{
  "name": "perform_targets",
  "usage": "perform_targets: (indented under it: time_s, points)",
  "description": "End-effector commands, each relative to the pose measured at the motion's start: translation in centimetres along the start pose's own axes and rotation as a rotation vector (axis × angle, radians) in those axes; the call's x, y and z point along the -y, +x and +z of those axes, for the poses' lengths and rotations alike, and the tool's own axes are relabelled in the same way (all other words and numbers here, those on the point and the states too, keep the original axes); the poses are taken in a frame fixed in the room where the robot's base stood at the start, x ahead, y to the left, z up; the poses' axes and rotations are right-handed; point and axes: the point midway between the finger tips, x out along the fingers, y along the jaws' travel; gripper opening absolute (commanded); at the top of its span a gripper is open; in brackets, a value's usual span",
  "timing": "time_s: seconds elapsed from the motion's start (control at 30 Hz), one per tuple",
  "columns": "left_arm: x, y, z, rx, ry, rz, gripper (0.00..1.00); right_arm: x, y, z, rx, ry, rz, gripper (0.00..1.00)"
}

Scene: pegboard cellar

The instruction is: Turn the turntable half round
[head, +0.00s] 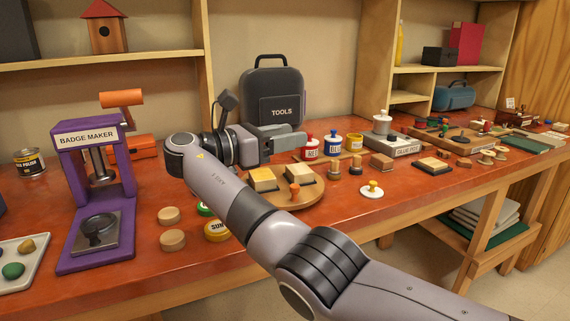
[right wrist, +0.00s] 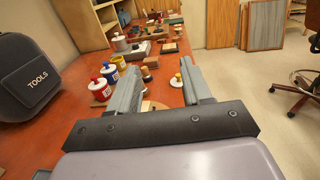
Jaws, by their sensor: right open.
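My right gripper (head: 299,138) is open and empty, above and behind the disc, pointing right. In the right wrist view its two grey fingers (right wrist: 163,84) stand apart, with a sliver of light wood low between them. My left gripper is not in view.
Red, blue and yellow paint pots (head: 333,144) stand just right of the gripper. A black tools case (head: 272,95) is behind it. A purple badge maker (head: 94,195) stands left, with wooden discs (head: 172,239) between. A glue pot (head: 382,124) and several stamps lie right.

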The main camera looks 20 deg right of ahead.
Motion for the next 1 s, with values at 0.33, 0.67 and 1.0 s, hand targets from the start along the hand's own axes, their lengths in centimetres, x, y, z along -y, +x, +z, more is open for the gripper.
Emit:
perform_targets:
  time_s: [0.33, 0.67, 1.0]
  points:
    - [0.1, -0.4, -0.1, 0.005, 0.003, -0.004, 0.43, 0.0, 0.0, 7.0, 0.0, 0.0, -0.001, 0.49]
    - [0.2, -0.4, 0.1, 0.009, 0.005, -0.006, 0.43, 0.0, 0.0, 8.1, -0.001, -0.002, 0.0, 0.49]
    - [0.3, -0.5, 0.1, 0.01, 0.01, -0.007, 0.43, -1.4, 1.8, 8.8, 0.031, 0.009, 0.06, 0.0]
